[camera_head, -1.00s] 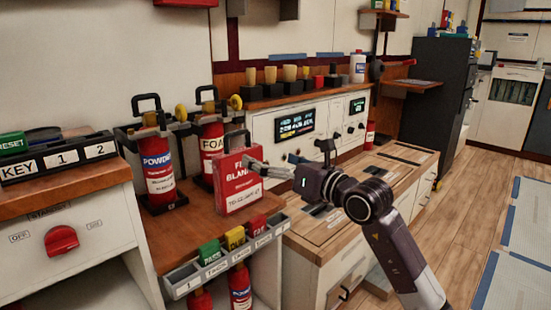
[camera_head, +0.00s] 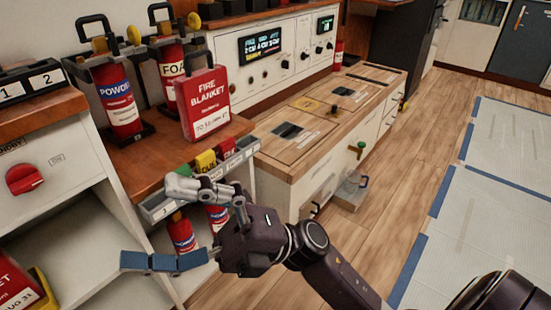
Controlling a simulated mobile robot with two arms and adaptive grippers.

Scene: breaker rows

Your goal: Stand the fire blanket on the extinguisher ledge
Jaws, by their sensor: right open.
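The red fire blanket case (camera_head: 206,104), with a handle on top and white lettering, stands upright on the wooden extinguisher ledge (camera_head: 140,165). It is in front of the FOAM extinguisher (camera_head: 172,70) and right of the POWDER extinguisher (camera_head: 118,98). My right gripper (camera_head: 148,224) is in front of the ledge and below the case, apart from it. Its fingers are spread wide with nothing between them. The upper finger covers part of the tag rack on the ledge's front edge. My left gripper is not in view.
The tag rack (camera_head: 160,212) holds green, yellow and red tags. Small red extinguishers (camera_head: 181,235) stand on the shelf below. A wooden-topped cabinet (camera_head: 290,165) is to the right. A red case (camera_head: 15,285) shows at the lower left.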

